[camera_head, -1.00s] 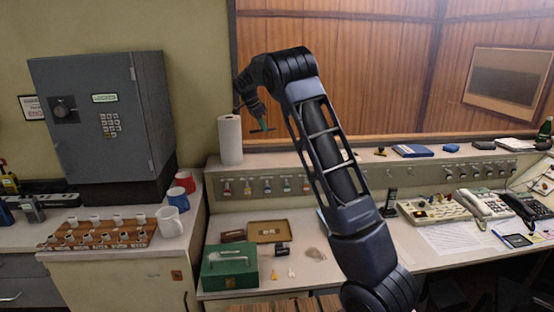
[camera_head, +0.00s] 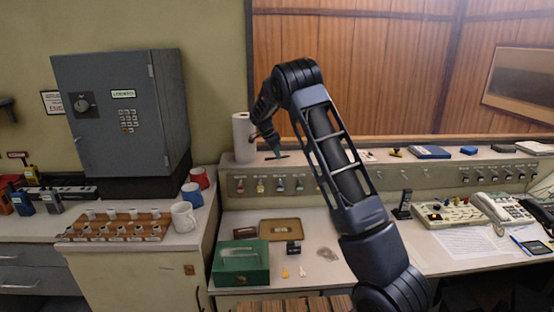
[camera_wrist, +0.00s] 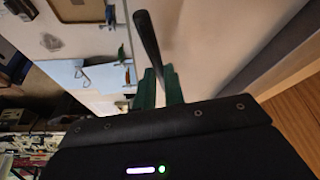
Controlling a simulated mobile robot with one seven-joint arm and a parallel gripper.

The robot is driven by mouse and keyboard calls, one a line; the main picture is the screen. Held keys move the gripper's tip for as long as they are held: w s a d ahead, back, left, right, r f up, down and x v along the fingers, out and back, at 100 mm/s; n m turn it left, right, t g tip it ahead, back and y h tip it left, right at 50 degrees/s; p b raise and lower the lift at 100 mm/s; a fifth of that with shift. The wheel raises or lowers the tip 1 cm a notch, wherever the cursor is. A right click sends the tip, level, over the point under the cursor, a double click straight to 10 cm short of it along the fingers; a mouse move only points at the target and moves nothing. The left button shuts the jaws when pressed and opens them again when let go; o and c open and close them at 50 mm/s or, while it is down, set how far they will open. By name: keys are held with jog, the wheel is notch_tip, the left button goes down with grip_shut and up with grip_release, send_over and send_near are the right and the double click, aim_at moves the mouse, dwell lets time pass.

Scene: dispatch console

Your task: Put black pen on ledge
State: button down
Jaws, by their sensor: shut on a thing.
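The black pen (camera_head: 284,157) is held between the green fingertips of my gripper (camera_head: 277,152), just over the left part of the ledge (camera_head: 460,158) below the window. In the wrist view the black pen (camera_wrist: 148,40) sticks out from between the green fingers (camera_wrist: 158,88), with the pale ledge surface (camera_wrist: 205,45) behind it. My gripper is shut on the pen. The pen looks very close to the ledge top; I cannot tell whether it touches.
A white paper roll (camera_head: 243,138) stands on the ledge just left of my gripper. A blue binder (camera_head: 430,152) and small items lie further right on it. Switches line the panel below. A green cash box (camera_head: 240,263) sits on the desk.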

jog(key=shift+f, duration=1.2)
jog(key=shift+f, duration=0.1)
jog(key=c, duration=1.5)
grip_release()
